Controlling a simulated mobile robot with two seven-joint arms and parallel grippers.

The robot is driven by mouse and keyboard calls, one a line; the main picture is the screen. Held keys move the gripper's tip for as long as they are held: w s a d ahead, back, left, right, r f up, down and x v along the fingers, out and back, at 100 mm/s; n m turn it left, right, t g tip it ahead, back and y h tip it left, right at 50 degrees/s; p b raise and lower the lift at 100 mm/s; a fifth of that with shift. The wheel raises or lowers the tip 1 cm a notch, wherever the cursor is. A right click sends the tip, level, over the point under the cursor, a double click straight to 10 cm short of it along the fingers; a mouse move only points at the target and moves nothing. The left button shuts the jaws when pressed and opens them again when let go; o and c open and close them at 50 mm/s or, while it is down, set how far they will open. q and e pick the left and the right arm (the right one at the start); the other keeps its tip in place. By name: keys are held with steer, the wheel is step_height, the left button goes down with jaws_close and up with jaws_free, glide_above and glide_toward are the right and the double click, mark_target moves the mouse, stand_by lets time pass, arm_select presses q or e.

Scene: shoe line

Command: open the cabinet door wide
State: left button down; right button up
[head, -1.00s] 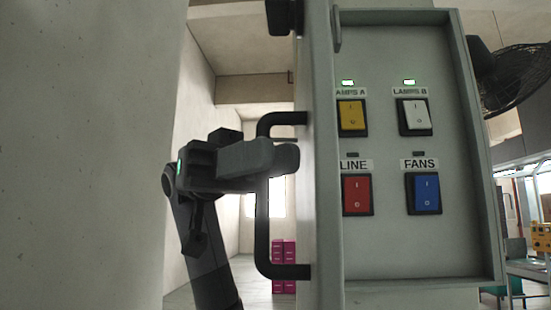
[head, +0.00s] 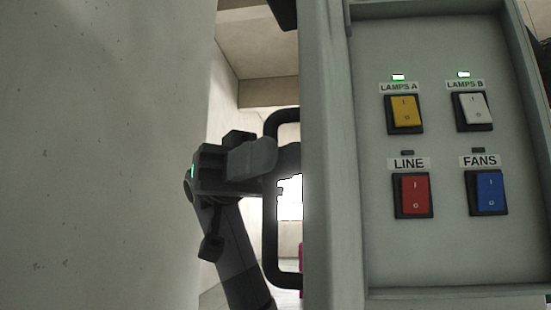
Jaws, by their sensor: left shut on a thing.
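The cabinet door (head: 333,200) stands open, seen nearly edge-on in the middle of the head view. Its dark bar handle (head: 269,235) is on the door's left side. My left gripper (head: 272,158) is shut on the upright bar of the handle, below its upper bend. The fingers partly hide the bar. The open cabinet (head: 450,255) shows its inside panel to the right of the door. My right gripper is not in view.
The panel has a yellow switch (head: 404,113), a white switch (head: 473,110), a red switch (head: 413,195) and a blue switch (head: 487,192). Green lights are lit above LAMPS A and LAMPS B. A plain pale wall (head: 100,150) fills the left.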

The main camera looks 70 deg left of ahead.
arm_select(q)
steer(key=shift+a+r, duration=0.1)
stand_by(0.3)
steer(key=c, duration=1.2)
jaws_free()
steer(key=shift+c, duration=0.2)
steer(key=shift+s, duration=0.1)
steer(key=v, duration=0.7)
steer(key=shift+b, duration=0.3)
